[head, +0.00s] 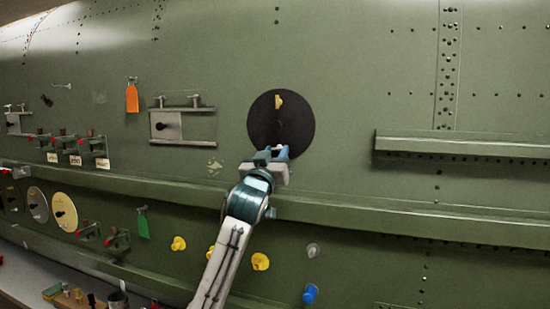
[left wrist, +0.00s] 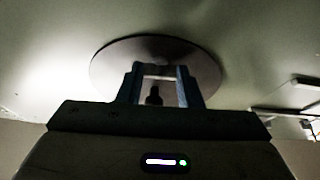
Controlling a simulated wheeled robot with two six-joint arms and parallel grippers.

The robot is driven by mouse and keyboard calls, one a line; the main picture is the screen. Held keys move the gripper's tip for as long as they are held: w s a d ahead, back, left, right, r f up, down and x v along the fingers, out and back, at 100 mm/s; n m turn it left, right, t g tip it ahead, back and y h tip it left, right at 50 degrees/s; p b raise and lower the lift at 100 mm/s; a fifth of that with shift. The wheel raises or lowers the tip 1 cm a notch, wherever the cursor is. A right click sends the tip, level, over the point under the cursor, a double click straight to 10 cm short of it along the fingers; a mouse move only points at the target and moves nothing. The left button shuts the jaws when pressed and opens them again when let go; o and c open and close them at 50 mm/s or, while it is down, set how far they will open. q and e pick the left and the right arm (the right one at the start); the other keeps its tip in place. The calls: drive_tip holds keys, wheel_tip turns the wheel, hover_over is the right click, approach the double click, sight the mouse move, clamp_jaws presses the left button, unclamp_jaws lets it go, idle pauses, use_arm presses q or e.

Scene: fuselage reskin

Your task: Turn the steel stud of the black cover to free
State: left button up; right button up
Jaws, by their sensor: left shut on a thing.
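The black cover (head: 263,118) is a round dark disc on the green fuselage wall, right of the middle of the head view's left half. A yellow piece (head: 278,101) sits on its upper part. My left gripper (head: 278,152) is at the cover's lower edge in the head view and hides that part. In the left wrist view the cover (left wrist: 112,68) fills the upper middle, and my left gripper (left wrist: 160,80) reaches to it. Its jaws are shut on a small dark stud-like part (left wrist: 154,95) between the fingers. The steel stud's turn position cannot be told. My right gripper is not in view.
A green ledge (head: 400,214) runs along the wall below the cover. A rail (head: 460,145) juts out at right. A grey sliding plate (head: 166,125) and an orange tag (head: 132,98) are at left. Yellow knobs (head: 260,261) and a blue one (head: 310,293) are below.

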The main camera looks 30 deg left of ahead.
use_arm(q)
drive_tip(key=n+g+y+b, duration=0.1)
drive_tip(key=n+b, duration=0.2)
drive_tip(key=n+g+y+b, duration=0.1)
drive_tip(key=n+y+b, duration=0.1)
drive_tip(key=n+b, duration=0.1)
drive_tip(key=n+y+b, duration=0.1)
drive_tip(key=n+b, duration=0.2)
drive_tip(key=n, duration=0.1)
drive_tip(key=shift+d+n+g+y, duration=0.3)
drive_tip(key=shift+g, duration=0.1)
drive_tip(key=shift+n+g+b, duration=0.4)
drive_tip(key=shift+n+b, duration=0.5)
drive_tip(key=shift+n, duration=0.2)
drive_tip(key=n, duration=0.1)
drive_tip(key=n+g+b, duration=0.1)
drive_tip(key=n+b, duration=0.1)
drive_tip(key=n, duration=0.1)
drive_tip(key=shift+d+r+g+y, duration=0.1)
drive_tip(key=shift+r+g+y, duration=0.2)
drive_tip(key=shift+g, duration=0.1)
drive_tip(key=shift+r+n+g+b, duration=0.1)
drive_tip(key=shift+n+g+b, duration=0.35)
drive_tip(key=shift+n, duration=0.7)
drive_tip(key=shift+r+n+g+b, duration=0.1)
drive_tip(key=shift+n+g+b, duration=0.35)
drive_tip(key=shift+n, duration=0.7)
drive_tip(key=shift+w, duration=0.1)
drive_tip(key=o, duration=1)
